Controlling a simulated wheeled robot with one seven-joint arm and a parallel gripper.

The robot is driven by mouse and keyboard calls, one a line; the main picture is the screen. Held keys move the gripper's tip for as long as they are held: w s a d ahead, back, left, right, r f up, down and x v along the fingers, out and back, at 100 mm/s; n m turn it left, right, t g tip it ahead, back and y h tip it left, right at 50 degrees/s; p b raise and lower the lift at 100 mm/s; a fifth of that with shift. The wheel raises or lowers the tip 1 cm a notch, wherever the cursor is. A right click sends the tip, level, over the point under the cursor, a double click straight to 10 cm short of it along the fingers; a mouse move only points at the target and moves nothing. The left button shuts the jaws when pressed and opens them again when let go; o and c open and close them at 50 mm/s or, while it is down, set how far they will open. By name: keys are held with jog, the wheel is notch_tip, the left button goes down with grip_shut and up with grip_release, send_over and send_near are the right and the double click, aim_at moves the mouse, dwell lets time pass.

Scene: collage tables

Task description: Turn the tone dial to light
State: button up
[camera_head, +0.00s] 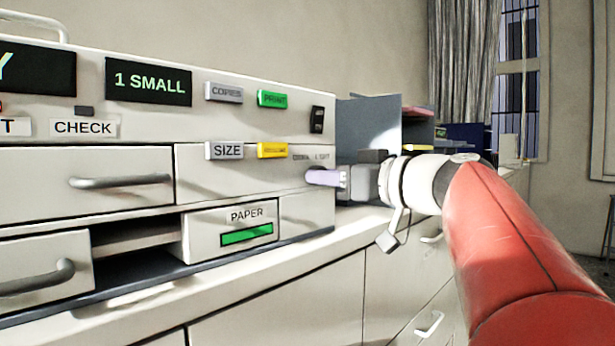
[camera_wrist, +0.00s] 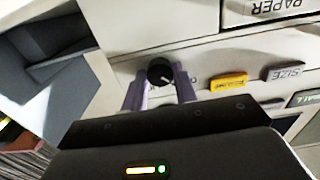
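The tone dial (camera_wrist: 160,72) is a round black knob on the machine's light front panel, with a white pointer mark. In the wrist view, which sees the panel upside down, the mark points to the lower right, toward the dark side. My gripper (camera_wrist: 159,75) has its two lavender fingers on either side of the dial, tips at its edges, seemingly shut on it. In the head view my gripper (camera_head: 322,177) reaches the panel from the right, below the faint DARK and LIGHT lettering (camera_head: 311,157). Its fingers hide the dial there.
A yellow button (camera_head: 272,150) and the SIZE label (camera_head: 227,151) are left of the lettering. A green PRINT button (camera_head: 272,99) and a black switch (camera_head: 317,119) are above. The PAPER drawer (camera_head: 232,230) is below. A grey paper sorter (camera_head: 367,125) stands close behind my gripper.

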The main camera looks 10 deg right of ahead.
jog(key=shift+c, duration=0.7)
jog(key=shift+m, duration=9)
jog(key=o, duration=1)
